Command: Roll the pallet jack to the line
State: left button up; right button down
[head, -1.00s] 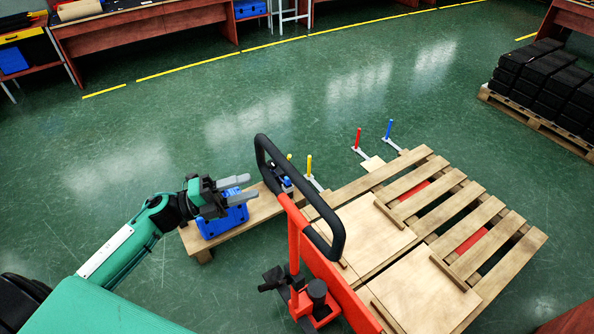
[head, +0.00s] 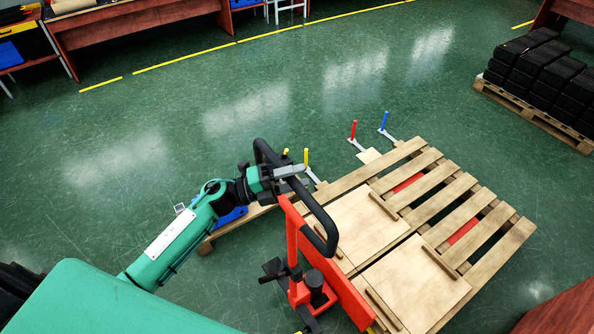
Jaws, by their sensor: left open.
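The red pallet jack (head: 299,262) stands in the lower middle of the head view, with its forks showing red between the slats of a wooden pallet (head: 476,207). Its black loop handle (head: 322,218) rises toward me and to the left. My left gripper (head: 296,172) is open at the upper part of the handle loop, its grey fingers reaching across it. I cannot tell whether the fingers touch the bar. My right gripper does not show.
A blue bin (head: 230,217) on wooden boards lies partly hidden behind my left arm. A loaded pallet (head: 530,113) is at right. Green floor is clear toward the yellow line (head: 185,61).

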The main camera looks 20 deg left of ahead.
pick_arm(q)
jog(key=shift+w+d, duration=0.1)
jog(key=shift+d, duration=0.05)
grip_shut()
jog(key=shift+w+d+b, duration=0.4)
jog(key=shift+w+d, duration=0.1)
jog(key=shift+w, duration=0.1)
grip_release()
jog(key=shift+s+a, duration=0.1)
